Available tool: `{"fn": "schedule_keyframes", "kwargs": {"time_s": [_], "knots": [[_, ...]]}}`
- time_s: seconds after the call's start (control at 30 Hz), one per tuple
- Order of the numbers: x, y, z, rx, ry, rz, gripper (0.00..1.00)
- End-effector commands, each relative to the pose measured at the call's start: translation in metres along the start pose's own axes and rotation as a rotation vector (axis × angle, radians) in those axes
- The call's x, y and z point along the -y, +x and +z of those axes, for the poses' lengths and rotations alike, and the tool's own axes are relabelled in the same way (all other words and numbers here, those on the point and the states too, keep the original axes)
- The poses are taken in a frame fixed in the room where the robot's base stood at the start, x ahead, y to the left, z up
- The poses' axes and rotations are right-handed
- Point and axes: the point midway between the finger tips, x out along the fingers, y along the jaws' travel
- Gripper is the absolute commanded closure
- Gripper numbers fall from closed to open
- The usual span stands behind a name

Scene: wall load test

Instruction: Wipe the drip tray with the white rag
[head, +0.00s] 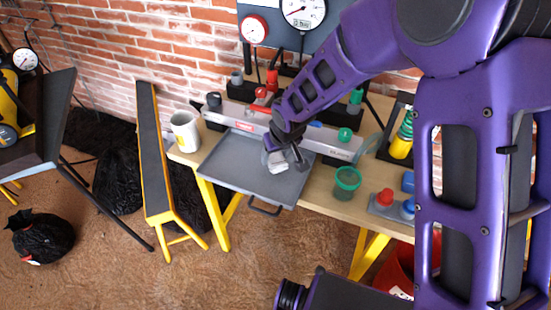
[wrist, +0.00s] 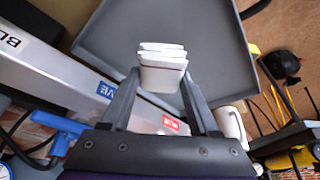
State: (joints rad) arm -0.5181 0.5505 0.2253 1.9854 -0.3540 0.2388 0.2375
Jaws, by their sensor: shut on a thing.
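The drip tray (head: 232,165) is a flat grey tray with a low rim and a front handle, lying on the wooden workbench. It also fills the top of the wrist view (wrist: 210,35). My gripper (head: 284,160) is over the right part of the tray, pointing down. It is shut on the folded white rag (head: 275,163). In the wrist view the rag (wrist: 162,65) sits as a layered pad between the fingertips (wrist: 160,78). I cannot tell whether the rag touches the tray surface. The tray's visible surface looks plain grey.
A grey manifold bar (head: 240,118) with valves runs behind the tray. A white mug (head: 184,131) stands left of it. A green cup (head: 346,182) and red and blue fittings (head: 386,198) are to the right. A narrow yellow-legged trestle (head: 154,160) stands left of the bench.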

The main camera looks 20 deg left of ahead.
Motion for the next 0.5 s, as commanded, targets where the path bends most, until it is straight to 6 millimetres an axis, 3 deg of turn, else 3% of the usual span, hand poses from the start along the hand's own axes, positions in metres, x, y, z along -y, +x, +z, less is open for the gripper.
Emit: {"fn": "schedule_keyframes", "kwargs": {"time_s": [0.5], "knots": [[-0.002, -0.040, -0.023, -0.001, 0.006, 0.002, 0.83]]}}
